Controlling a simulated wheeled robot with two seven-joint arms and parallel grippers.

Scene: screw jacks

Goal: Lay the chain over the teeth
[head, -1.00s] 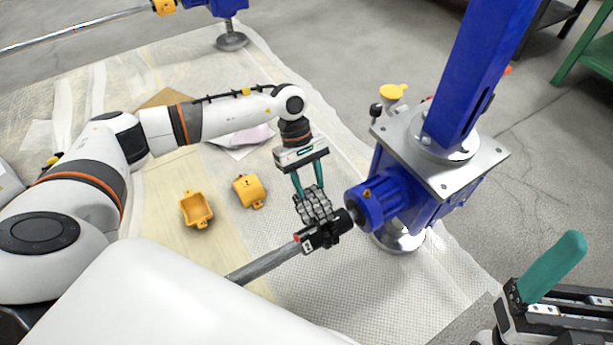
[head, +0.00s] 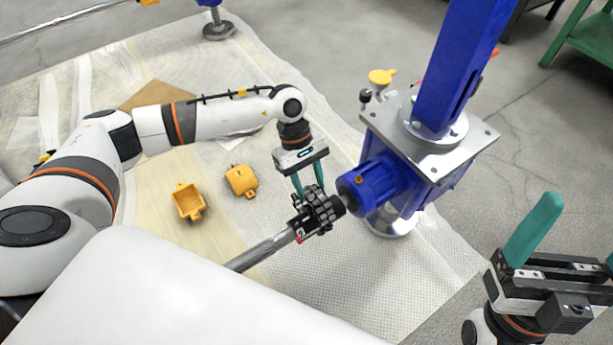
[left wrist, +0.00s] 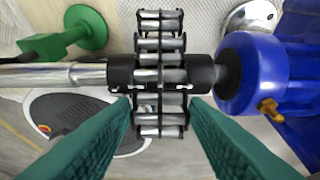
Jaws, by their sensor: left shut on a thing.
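The dark roller chain (head: 323,212) lies across the black coupling hubs (left wrist: 125,72), where the steel shaft (head: 262,252) meets the blue gearbox (head: 372,188). In the left wrist view the chain (left wrist: 160,45) drapes over the middle of the coupling, its rollers running across the shaft line. The teeth are mostly hidden under it. My left gripper (head: 309,194) is shut on the chain near one end; in the left wrist view its teal fingers (left wrist: 160,112) flank the links. My right gripper (head: 574,245) is open and empty at the lower right, away from the coupling.
The blue screw jack column (head: 455,70) rises close on the right. A green pedestal (left wrist: 85,30) shows in the left wrist view. The mat (head: 350,290) in front is clear.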

